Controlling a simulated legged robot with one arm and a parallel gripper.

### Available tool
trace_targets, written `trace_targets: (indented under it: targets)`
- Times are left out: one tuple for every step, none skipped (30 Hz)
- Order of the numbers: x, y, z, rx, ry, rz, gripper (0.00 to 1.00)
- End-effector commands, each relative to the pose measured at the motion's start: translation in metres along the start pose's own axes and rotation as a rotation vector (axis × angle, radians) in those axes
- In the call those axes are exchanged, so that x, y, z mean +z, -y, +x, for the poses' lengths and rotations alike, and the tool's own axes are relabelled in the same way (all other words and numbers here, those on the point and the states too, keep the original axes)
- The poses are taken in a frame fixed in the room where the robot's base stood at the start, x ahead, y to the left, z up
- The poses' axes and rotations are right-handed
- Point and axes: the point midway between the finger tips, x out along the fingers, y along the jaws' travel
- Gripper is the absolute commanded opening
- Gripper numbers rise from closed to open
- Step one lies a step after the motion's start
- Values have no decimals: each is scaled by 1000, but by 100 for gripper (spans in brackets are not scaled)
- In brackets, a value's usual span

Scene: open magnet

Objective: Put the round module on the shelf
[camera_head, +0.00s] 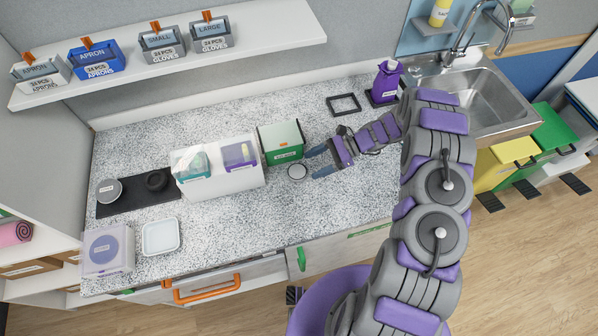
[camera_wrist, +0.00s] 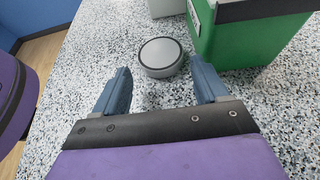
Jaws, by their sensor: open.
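The round module (camera_head: 297,172) is a small grey disc with a dark rim, lying flat on the speckled counter in front of the green box. In the wrist view the round module (camera_wrist: 161,56) sits just beyond my fingertips, about midway between them. My gripper (camera_head: 317,162) is open and empty, low over the counter and just right of the module; in the wrist view its two blue fingers (camera_wrist: 162,82) are spread apart. A white wall shelf (camera_head: 170,56) runs along the back wall above the counter, holding apron and glove boxes.
The green box (camera_head: 281,143) stands close behind the module, and it also shows in the wrist view (camera_wrist: 240,38). A white bin unit (camera_head: 217,188) is to its left. A purple bottle (camera_head: 386,80) and sink (camera_head: 478,95) are at the right. Counter in front is clear.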

Motion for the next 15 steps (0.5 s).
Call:
trace_targets:
  targets:
    - [0,-1,6,4,0,1,73]
    - [0,-1,10,5,0,1,73]
    - [-1,-1,15,4,2,2,73]
    - [-1,-1,19,5,3,2,73]
    - [-1,-1,23,5,5,1,73]
    - [-1,-2,28,6,6,1,73]
    - [-1,-1,32,5,8,1,73]
    - [-1,-1,35,4,8,2,73]
    - [-1,-2,38,4,9,2,73]
    - [-1,-2,40,4,9,2,73]
    - [-1,-2,41,3,10,1,73]
    - [-1,-2,42,2,10,1,73]
    - [-1,-2,43,2,10,0,73]
    - [-1,-2,43,2,9,0,73]
    - [-1,-1,44,1,9,0,73]
